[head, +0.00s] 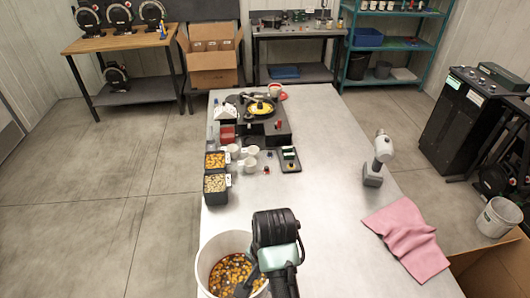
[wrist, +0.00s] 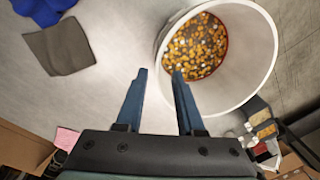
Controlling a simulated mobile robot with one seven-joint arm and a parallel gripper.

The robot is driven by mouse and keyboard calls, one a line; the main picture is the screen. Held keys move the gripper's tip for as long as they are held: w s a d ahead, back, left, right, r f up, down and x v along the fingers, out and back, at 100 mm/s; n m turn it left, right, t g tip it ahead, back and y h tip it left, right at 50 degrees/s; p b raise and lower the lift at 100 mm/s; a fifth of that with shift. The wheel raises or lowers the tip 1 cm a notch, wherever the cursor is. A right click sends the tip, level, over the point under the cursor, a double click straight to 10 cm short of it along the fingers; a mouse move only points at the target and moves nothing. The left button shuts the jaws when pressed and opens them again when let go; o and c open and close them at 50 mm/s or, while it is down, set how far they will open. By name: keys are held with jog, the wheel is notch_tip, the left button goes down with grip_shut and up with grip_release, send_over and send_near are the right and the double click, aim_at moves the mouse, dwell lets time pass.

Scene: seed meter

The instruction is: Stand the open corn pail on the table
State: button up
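The open corn pail (head: 207,268) is white and round, with orange and dark kernels in its bottom, at the near left edge of the table (head: 320,200). Its mouth faces up in the head view; whether its base rests flat on the table is hidden. In the wrist view the pail (wrist: 258,45) fills the upper right. My gripper (wrist: 158,72) is open, its two blue fingers apart. The right fingertip overlaps the pail's mouth in the picture and the left one is outside the rim; I cannot tell whether either touches it.
Two black bins of kernels (head: 216,184), white cups (head: 248,151) and a seed meter device (head: 262,120) stand farther along the table's left side. A grey handheld tool (head: 378,160) and a pink cloth (head: 407,235) are at right. A grey cloth (wrist: 60,47) lies near. The table's middle is clear.

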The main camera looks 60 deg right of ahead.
jog(key=shift+s+r, duration=0.1)
jog(key=shift+r, duration=1.45)
jog(key=w+a+r+n+t+h, duration=0.3)
jog(key=w+r+n+t, duration=0.25)
jog(key=w+r, duration=0.7)
jog(key=w+a+r+n+t+h, duration=0.3)
jog(key=w+r+t, duration=0.45)
jog(key=r, duration=0.75)
jog(key=a+r+n+t+y, duration=0.1)
jog(key=a+r+n+t, duration=0.1)
jog(key=a+r, duration=0.35)
jog(key=a+r+n+t, duration=0.2)
jog(key=a+r+t, duration=0.1)
jog(key=r, duration=0.6)
jog(key=a+r+n+t+y, duration=0.1)
jog(key=a+r+n+t, duration=0.1)
jog(key=a+r, duration=0.35)
jog(key=s+a+r+n+t+y, duration=0.3)
jog(key=s+a+r+n+t, duration=0.1)
jog(key=s+r, duration=0.6)
notch_tip(320, 180, up, 3)
jog(key=shift+a+t+y, duration=0.3)
jog(key=shift+a+t, duration=0.6)
jog(key=shift+t, duration=0.3)
